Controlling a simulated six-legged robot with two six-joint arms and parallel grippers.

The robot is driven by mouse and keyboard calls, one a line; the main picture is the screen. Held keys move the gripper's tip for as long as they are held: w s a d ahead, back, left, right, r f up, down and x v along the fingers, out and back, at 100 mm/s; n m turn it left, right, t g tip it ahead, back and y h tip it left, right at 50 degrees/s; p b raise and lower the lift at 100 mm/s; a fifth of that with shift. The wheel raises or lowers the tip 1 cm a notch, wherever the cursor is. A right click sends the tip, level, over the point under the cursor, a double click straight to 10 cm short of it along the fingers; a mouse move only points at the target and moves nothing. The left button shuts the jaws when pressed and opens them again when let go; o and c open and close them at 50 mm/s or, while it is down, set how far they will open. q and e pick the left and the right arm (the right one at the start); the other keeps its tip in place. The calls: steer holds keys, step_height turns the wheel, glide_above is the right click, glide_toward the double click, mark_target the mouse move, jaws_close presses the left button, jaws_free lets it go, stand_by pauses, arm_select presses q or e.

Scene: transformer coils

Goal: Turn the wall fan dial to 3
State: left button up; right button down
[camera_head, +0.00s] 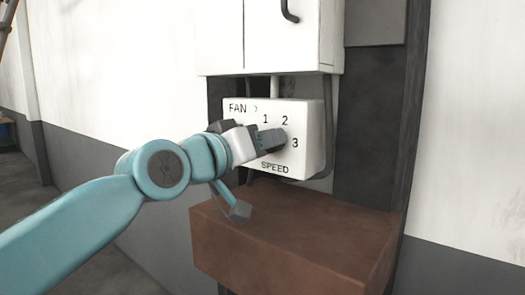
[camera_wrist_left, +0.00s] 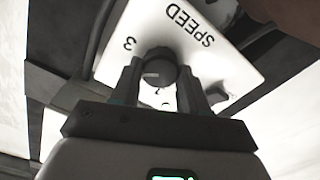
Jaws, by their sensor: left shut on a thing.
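The white fan control box (camera_head: 311,150) is on the wall, marked FAN, 1, 2, 3 and SPEED. My left gripper (camera_head: 274,140) is at its front, shut on the dark round dial. In the head view the gripper hides the dial. The left wrist view shows the dial (camera_wrist_left: 161,68) between the two fingers of my left gripper (camera_wrist_left: 163,77). A light pointer mark on the dial points left in that view, a little below the printed 3 (camera_wrist_left: 130,43). My right gripper is not in view.
A white cabinet (camera_head: 290,38) with a dark handle hangs above the box. A brown block-like ledge (camera_head: 300,245) juts out below it. Dark pipes (camera_head: 329,120) run beside the box.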

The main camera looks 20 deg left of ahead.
arm_select(q)
steer(key=shift+d+f+m+b, duration=0.15)
steer(key=shift+m+b, duration=0.4)
steer(key=shift+m, duration=1.1)
steer(key=shift+f+m+b, duration=0.15)
steer(key=shift+m+b, duration=0.35)
steer(key=shift+m, duration=1.15)
steer(key=o, duration=1)
steer(key=shift+o, duration=0.3)
steer(key=shift+s+r, duration=0.1)
steer(key=shift+r, duration=0.1)
